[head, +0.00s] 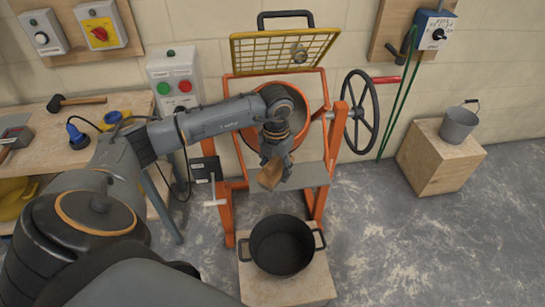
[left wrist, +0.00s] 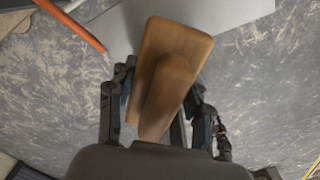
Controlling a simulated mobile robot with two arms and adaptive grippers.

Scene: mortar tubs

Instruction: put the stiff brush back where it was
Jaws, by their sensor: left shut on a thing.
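The stiff brush (left wrist: 182,50) has a brown wooden block and handle; its bristles are not visible in the left wrist view. It also shows as a tan wooden piece in the head view (head: 270,175). My left gripper (head: 274,160) is shut on the brush, with a finger on each side of the wood in the left wrist view (left wrist: 160,105). It holds the brush in front of the orange mixer, above the black tub. My right gripper is not in view.
The orange mixer (head: 322,100) has a raised yellow grid guard (head: 240,52) and a black handwheel (head: 374,112). A black tub (head: 282,246) stands on a wooden block below. A workbench (head: 60,130) with a mallet (head: 76,102) is at left. A bucket (head: 459,124) stands on a box at right.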

